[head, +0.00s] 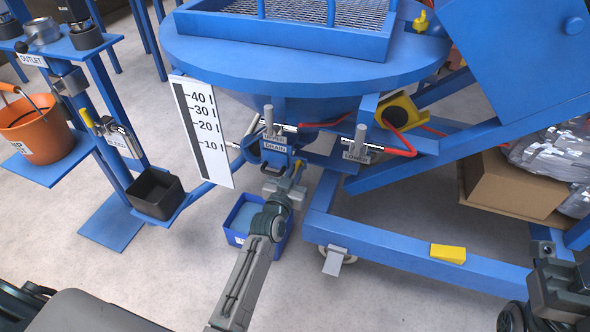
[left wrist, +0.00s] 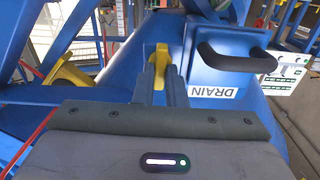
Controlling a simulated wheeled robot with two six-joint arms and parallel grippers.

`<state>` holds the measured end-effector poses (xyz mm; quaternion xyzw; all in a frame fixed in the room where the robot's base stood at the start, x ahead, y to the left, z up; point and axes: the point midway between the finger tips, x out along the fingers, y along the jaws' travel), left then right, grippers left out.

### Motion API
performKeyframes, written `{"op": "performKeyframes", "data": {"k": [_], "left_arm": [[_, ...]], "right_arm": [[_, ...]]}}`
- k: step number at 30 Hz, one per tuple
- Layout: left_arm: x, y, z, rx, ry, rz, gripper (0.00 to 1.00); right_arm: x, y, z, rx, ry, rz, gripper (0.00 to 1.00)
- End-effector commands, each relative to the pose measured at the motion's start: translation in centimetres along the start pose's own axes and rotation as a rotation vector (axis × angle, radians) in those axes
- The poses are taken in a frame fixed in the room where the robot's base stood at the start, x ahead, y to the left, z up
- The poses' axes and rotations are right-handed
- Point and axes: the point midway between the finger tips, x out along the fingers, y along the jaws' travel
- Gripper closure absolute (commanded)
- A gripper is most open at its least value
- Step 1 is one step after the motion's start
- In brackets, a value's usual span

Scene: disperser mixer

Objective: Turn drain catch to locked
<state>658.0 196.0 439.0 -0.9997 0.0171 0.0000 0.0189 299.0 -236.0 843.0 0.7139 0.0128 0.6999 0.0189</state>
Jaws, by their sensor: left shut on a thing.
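The drain catch is a small yellow lever, seen in the left wrist view (left wrist: 161,64) and as a thin yellow piece beside the DRAIN label in the head view (head: 298,168). My left gripper (head: 286,186) is shut on this yellow catch, with one finger on each side of it (left wrist: 160,78). The DRAIN label (head: 275,147) sits on the blue drain housing under the round vessel. A black handle (left wrist: 236,58) stands out from the housing beside the catch. My right gripper (head: 560,285) is at the right edge, partly cut off, its fingers unclear.
A blue bin (head: 240,220) stands on the floor below the drain. A white level scale (head: 205,130) hangs left of the drain, and a LOWER valve (head: 358,148) is to its right. A yellow block (head: 448,253) lies on the blue frame.

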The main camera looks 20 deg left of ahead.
Motion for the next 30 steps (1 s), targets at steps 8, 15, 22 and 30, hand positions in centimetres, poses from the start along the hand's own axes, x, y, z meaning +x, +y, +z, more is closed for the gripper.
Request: {"op": "performKeyframes", "data": {"k": [8,15,22,30], "left_arm": [[0.03,-0.04,-0.08,-0.050,0.002,0.000,1.00],[0.03,-0.03,-0.07,-0.055,0.002,0.000,1.00],[0.03,-0.03,-0.08,-0.054,0.002,0.000,0.72],[0.00,-0.02,-0.03,-0.053,0.001,0.000,0.67]], "right_arm": [[0.13,0.02,0.10,0.002,-0.003,-0.001,0.65],[0.07,0.02,0.18,0.002,-0.005,-0.001,0.65],[0.08,0.02,0.19,0.002,-0.006,-0.002,0.65],[0.13,0.01,0.12,0.002,-0.005,-0.002,0.65]]}}
